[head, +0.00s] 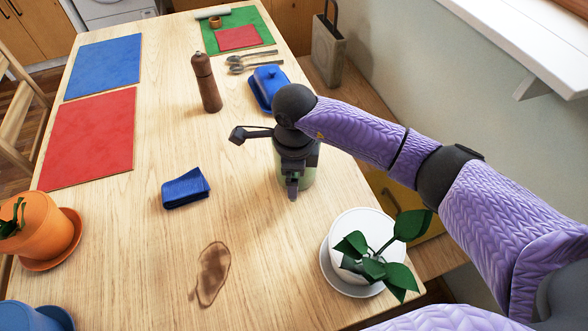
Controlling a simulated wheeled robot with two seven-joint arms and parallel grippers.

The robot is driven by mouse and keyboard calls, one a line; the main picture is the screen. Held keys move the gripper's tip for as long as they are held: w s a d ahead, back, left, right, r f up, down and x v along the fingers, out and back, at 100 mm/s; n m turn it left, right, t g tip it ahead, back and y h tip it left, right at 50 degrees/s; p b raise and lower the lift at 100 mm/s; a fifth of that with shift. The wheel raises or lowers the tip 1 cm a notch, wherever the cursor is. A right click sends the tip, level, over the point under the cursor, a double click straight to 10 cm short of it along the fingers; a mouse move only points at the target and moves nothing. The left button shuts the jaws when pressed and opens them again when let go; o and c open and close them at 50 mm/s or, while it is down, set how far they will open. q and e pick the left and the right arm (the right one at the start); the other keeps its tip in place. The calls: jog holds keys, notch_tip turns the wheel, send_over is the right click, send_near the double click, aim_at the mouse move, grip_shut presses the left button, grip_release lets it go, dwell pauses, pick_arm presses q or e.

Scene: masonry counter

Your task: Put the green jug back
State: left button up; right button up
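The green jug (308,178) stands on the wooden table, right of the middle. Only part of its pale green side shows, because my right gripper and wrist cover most of it. My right gripper (292,188) points down right at the jug, in front of it in this view. I cannot tell whether its fingers are closed on the jug or only beside it. The jug's handle and rim are hidden. My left gripper is out of view.
A folded blue cloth (186,188) and a brown stain (212,274) are left and front of the jug. A white potted plant (352,228) stands close in front on the right. A blue butter dish (262,92) and a pepper mill (206,84) stand behind.

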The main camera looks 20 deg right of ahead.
jog(key=shift+r, duration=0.35)
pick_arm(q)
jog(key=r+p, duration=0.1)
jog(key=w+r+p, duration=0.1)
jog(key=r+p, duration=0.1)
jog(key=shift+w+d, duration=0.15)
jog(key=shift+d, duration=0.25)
pick_arm(e)
notch_tip(320, 180, up, 12)
jog(key=shift+f, duration=0.15)
